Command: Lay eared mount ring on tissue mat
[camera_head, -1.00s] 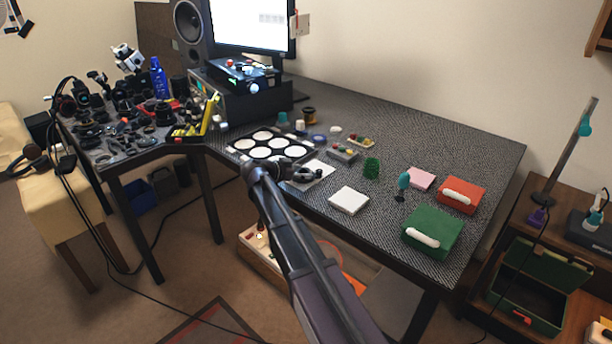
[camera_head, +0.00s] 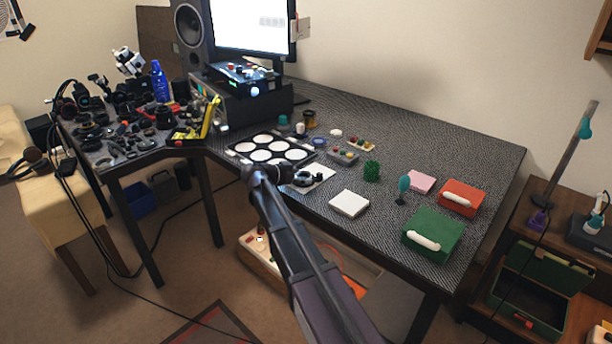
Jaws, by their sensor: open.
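A dark ring-like part (camera_head: 303,179), which looks like the eared mount ring, lies flat on a white sheet (camera_head: 323,172) that looks like the tissue mat, near the desk's front edge. My gripper (camera_head: 280,171) is small and dark in this view, just left of the ring. It is open and appears empty and apart from the ring. My wrist hides part of the desk edge and the left side of the sheet, and the fingertips are hard to make out.
A black tray with white round wells (camera_head: 268,148) is behind my gripper. A white block (camera_head: 349,203) is to the right of the sheet.

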